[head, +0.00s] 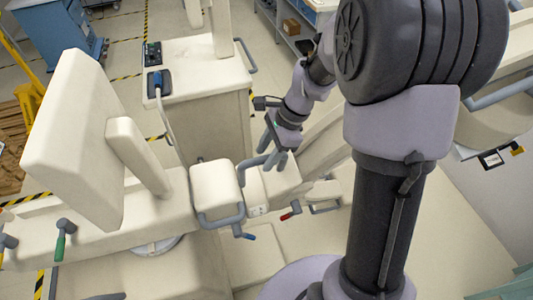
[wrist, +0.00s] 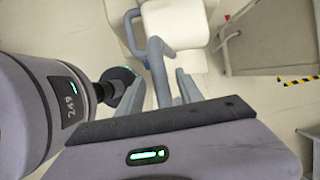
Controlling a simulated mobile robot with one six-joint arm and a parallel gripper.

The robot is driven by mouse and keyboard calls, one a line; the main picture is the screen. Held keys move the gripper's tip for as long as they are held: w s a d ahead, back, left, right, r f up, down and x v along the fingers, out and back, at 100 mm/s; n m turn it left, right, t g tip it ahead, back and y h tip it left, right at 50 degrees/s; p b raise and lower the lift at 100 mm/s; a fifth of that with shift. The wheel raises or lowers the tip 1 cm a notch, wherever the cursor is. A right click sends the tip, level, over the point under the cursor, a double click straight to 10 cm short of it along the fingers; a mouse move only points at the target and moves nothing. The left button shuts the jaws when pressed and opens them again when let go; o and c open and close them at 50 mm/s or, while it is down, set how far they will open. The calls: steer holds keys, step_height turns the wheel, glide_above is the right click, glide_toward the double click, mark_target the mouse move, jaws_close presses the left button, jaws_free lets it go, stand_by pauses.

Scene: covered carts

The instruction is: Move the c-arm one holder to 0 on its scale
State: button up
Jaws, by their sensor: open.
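A cream block (head: 215,185) with a blue-grey handle sits on the cream c-arm body in the head view, left of my gripper. My gripper (head: 272,158) is open beside the block's right side. In the wrist view a cream block (wrist: 176,22) carries a bent blue-grey handle (wrist: 157,66). The handle's bar runs down between the two spread fingers of my gripper (wrist: 161,88). I cannot tell how deep the bar lies between them. No gripping shows. No scale or its numbers can be read in either view.
A red-tipped lever (head: 291,211) and a blue-tipped lever (head: 243,234) stick out nearby, below my gripper. A green-tipped lever (head: 60,243) is at the left. A grey cart (wrist: 270,38) is at right.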

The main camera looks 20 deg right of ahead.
jaws_close()
stand_by(1.3)
